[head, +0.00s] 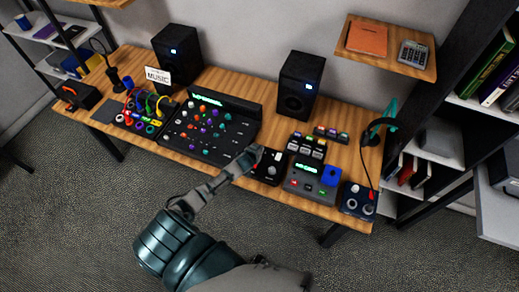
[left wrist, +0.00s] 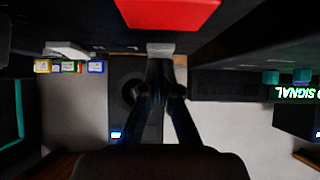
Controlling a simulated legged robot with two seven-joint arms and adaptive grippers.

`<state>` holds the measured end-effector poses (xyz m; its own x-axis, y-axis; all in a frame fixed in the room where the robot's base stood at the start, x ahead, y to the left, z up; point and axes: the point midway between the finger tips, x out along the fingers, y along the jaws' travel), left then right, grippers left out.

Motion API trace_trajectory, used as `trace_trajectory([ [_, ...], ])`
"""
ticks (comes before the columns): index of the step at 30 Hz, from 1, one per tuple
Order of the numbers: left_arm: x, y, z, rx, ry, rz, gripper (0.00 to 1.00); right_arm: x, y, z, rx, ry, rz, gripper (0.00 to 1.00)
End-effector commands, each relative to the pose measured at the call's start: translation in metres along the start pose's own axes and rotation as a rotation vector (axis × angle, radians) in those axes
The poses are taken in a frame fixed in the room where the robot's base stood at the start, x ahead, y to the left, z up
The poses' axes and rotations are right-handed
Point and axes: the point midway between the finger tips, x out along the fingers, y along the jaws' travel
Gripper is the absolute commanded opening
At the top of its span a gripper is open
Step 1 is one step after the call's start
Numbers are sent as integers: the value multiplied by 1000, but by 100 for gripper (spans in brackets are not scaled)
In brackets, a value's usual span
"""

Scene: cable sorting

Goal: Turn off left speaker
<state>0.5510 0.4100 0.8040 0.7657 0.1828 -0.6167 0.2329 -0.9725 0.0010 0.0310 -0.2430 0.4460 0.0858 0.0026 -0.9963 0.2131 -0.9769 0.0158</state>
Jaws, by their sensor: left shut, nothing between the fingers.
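The left speaker (head: 178,55) is a black box at the back of the desk in the head view, its small blue-white light lit. The matching right speaker (head: 300,85) also has its light lit. A small black switch box (head: 268,168) with a red part and a pale knob stands at the desk's front. My left gripper (head: 254,152) is shut and empty at its left edge. In the left wrist view, which is upside down, the closed fingertips (left wrist: 160,62) are close to a small grey piece (left wrist: 160,48); contact is unclear. My right gripper is not in view.
A mixer panel (head: 212,122) with coloured knobs lies left of my gripper. Free desk shows between the speakers.

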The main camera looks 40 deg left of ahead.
Motion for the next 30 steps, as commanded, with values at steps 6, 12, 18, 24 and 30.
trace_trajectory([
  [6, 1, 0, 1, 0, -1, 0, 0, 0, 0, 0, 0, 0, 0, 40],
  [12, 2, 0, 1, 0, -15, -1, 0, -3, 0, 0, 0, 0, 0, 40],
  [18, 2, -1, 2, 0, -15, -1, 0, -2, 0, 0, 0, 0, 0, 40],
  [24, 6, -1, -3, -2, -14, -1, 0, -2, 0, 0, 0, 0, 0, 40],
  [30, 11, -1, -11, 0, -13, -1, 0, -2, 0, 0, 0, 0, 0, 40],
])
